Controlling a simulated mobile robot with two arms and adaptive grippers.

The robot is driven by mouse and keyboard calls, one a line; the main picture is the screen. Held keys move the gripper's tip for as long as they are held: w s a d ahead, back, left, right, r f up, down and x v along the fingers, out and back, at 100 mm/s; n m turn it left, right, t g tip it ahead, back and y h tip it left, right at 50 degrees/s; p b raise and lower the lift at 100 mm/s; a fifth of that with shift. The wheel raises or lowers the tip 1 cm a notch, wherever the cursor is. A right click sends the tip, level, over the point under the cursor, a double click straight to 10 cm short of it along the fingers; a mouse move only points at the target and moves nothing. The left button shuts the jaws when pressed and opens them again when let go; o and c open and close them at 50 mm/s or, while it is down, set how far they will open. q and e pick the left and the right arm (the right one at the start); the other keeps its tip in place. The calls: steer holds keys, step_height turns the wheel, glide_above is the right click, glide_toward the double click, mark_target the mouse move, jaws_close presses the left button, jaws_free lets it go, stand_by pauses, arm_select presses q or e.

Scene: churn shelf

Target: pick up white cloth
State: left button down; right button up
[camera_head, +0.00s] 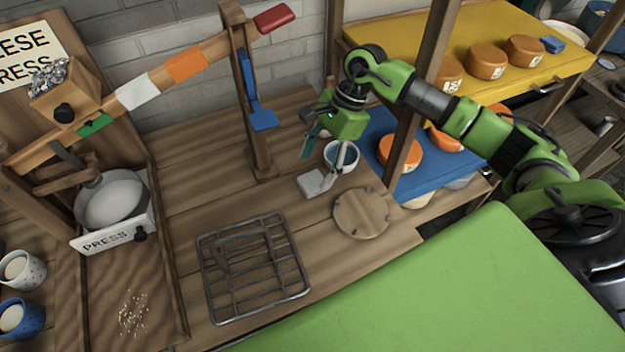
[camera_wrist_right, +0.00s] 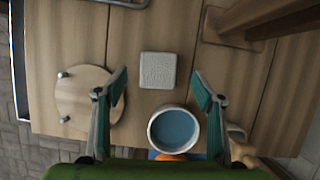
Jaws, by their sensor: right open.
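The white cloth (camera_head: 313,184) is a small, flat, pale square on the wooden worktop. In the right wrist view the white cloth (camera_wrist_right: 158,70) lies flat, just beyond the fingertips and between their lines. My right gripper (camera_head: 320,166) is above the worktop beside the cloth, pointing down. In the right wrist view my right gripper (camera_wrist_right: 160,80) has its two teal fingers spread apart with nothing between the tips. In the head view a finger passes close to the cloth; I cannot tell the exact height. My left gripper is not in view.
A bowl with blue inside (camera_wrist_right: 174,130) stands close to the cloth, below the gripper. A round wooden lid with pegs (camera_head: 361,213) lies on the other side. A wire rack (camera_head: 254,268) is to the left. A wooden post (camera_head: 254,100) stands behind. A shelf post (camera_head: 407,125) is near my arm.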

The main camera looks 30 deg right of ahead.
mark_target(309, 182)
steer(key=p+x, duration=0.1)
steer(key=x, duration=0.2)
steer(key=shift+s+a+f+p, duration=0.1)
steer(key=shift+a+f+p, duration=0.15)
steer(key=shift+f+p, duration=0.1)
steer(key=shift+a+f, duration=0.1)
steer(key=shift+f, duration=0.2)
steer(key=c, duration=1)
